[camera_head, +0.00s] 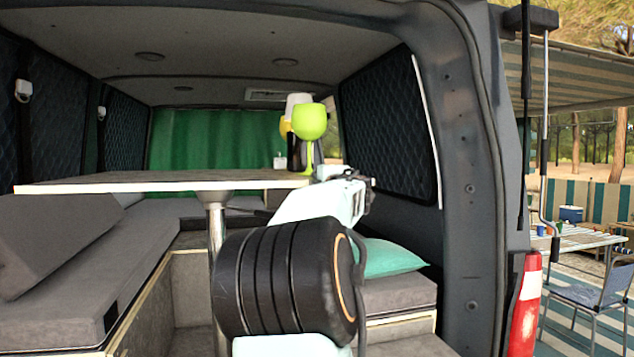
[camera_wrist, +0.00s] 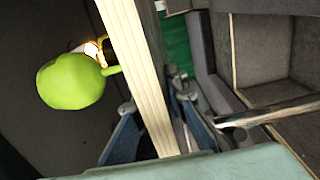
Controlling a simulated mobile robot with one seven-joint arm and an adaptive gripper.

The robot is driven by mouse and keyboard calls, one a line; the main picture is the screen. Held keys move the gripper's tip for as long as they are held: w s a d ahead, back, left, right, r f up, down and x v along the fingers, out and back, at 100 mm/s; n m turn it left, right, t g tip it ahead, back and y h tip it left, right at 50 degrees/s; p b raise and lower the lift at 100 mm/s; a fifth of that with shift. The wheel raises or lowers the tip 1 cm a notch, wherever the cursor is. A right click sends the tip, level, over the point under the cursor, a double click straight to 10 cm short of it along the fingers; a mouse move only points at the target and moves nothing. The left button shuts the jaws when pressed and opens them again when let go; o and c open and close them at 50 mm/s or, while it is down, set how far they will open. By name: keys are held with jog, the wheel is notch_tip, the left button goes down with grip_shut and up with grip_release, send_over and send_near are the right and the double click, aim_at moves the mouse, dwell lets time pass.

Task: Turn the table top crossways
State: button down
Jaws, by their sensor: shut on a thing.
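The table top (camera_head: 120,183) is a thin light board with a pale wooden edge, level on a metal post (camera_head: 216,240) inside the van. Its long side runs across the head view. In the wrist view its edge (camera_wrist: 140,70) passes between the two fingers of my gripper (camera_wrist: 156,118). My gripper is shut on this edge, one finger on each face. In the head view my gripper (camera_head: 335,175) is at the right end of the table top, partly hidden by my own arm.
A lime-green goblet (camera_head: 310,122) stands near the gripped end; it also shows in the wrist view (camera_wrist: 70,82). White and yellow goblets and a dark object are close behind it. A grey bench (camera_head: 80,265) lies left, a teal cushion (camera_head: 390,257) right, the door pillar (camera_head: 470,180) further right.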

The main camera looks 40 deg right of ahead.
jog(key=c, duration=1.9)
grip_release()
jog(key=shift+c, duration=0.2)
jog(key=shift+s, duration=0.15)
jog(key=v, duration=1.1)
jog(key=shift+s+a, duration=0.25)
jog(key=shift+s, duration=0.1)
